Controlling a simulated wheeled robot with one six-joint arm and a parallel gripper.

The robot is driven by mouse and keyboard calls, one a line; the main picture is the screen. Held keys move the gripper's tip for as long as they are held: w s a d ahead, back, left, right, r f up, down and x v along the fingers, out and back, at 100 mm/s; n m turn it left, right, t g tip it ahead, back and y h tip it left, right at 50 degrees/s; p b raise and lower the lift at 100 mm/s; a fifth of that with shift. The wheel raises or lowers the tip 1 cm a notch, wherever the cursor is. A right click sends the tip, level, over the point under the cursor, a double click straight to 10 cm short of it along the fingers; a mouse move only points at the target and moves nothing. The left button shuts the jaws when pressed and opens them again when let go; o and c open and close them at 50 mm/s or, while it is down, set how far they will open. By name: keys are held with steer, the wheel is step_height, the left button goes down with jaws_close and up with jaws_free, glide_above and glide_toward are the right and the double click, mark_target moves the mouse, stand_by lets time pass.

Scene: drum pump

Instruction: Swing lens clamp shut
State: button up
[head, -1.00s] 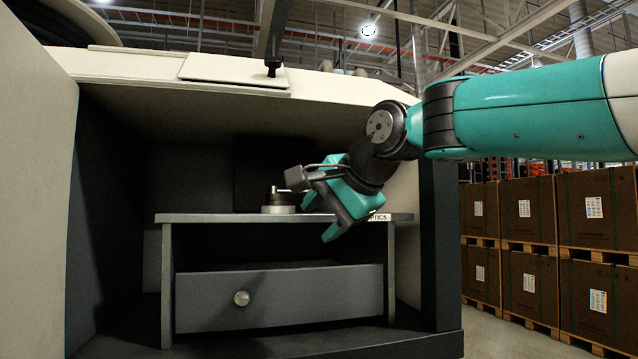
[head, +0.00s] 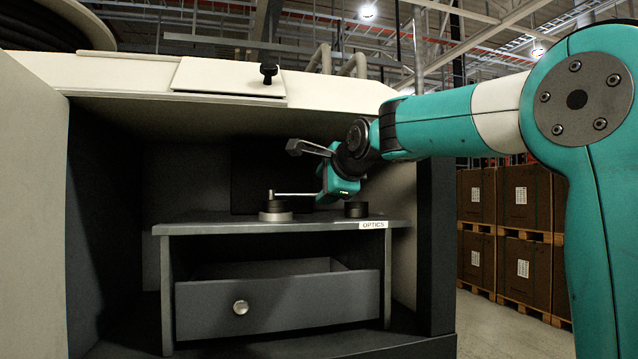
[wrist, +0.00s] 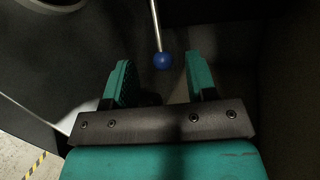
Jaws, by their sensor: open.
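The lens clamp (head: 276,216) is a low silver ring with a dark top, standing on the grey shelf marked OPTICS. A thin metal lever (head: 295,194) runs from a post on it to the right, ending at my gripper (head: 324,191). In the wrist view the lever (wrist: 156,28) comes down from the top and ends in a blue ball (wrist: 163,61). My open gripper (wrist: 157,62) has one finger on each side of the ball, with visible gaps.
A small black disc (head: 356,209) stands on the shelf (head: 200,228) right of the clamp. Below is a grey drawer (head: 290,305) with a round knob, its interior partly visible. Cabinet side walls and a low overhang (head: 180,84) enclose the space. Stacked boxes (head: 500,200) stand outside right.

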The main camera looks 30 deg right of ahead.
mark_target(316, 194)
steer(key=shift+p+x, duration=0.5)
steer(key=shift+x, duration=1.45)
jaws_close()
